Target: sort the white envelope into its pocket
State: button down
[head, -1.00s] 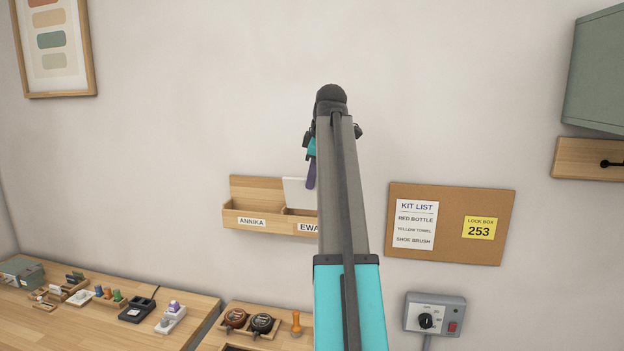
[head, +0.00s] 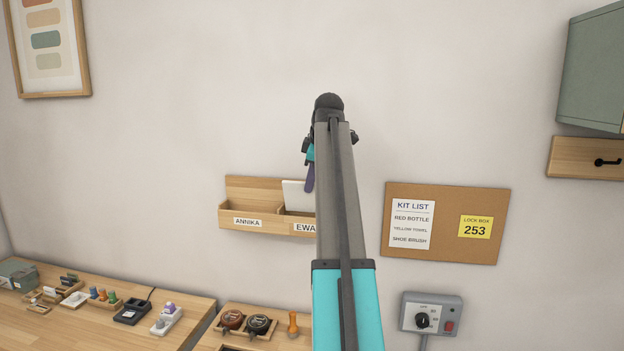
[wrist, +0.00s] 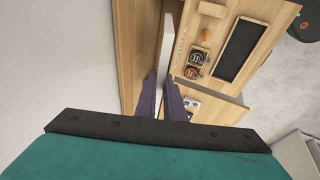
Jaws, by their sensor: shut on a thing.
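The white envelope (head: 297,196) is upright at the right part of the wooden wall rack (head: 238,215), above and behind the front panel labelled EWA. My gripper (head: 310,178) is shut on it; my arm hides the envelope's right side and the rack's right end. In the wrist view, the envelope (wrist: 168,40) shows edge-on as a pale strip beyond my purple fingertips (wrist: 162,92). I cannot tell how far its lower edge is inside the pocket. The rack's left pocket is labelled ANNIKA and looks empty.
A cork board (head: 447,222) with a kit list and a yellow note hangs to the right. A grey control box (head: 431,314) is below it. The wall above the rack is clear.

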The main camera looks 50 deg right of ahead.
aim_at(311, 195)
jog(key=shift+f+b, duration=0.65)
jog(key=shift+f, duration=1.65)
jog(key=c, duration=1.8)
grip_release()
jog(key=shift+r, duration=0.1)
jog(key=b+v, duration=0.5)
jog(key=v, duration=0.8)
jog(key=shift+s+r, duration=0.15)
jog(key=shift+r, duration=0.1)
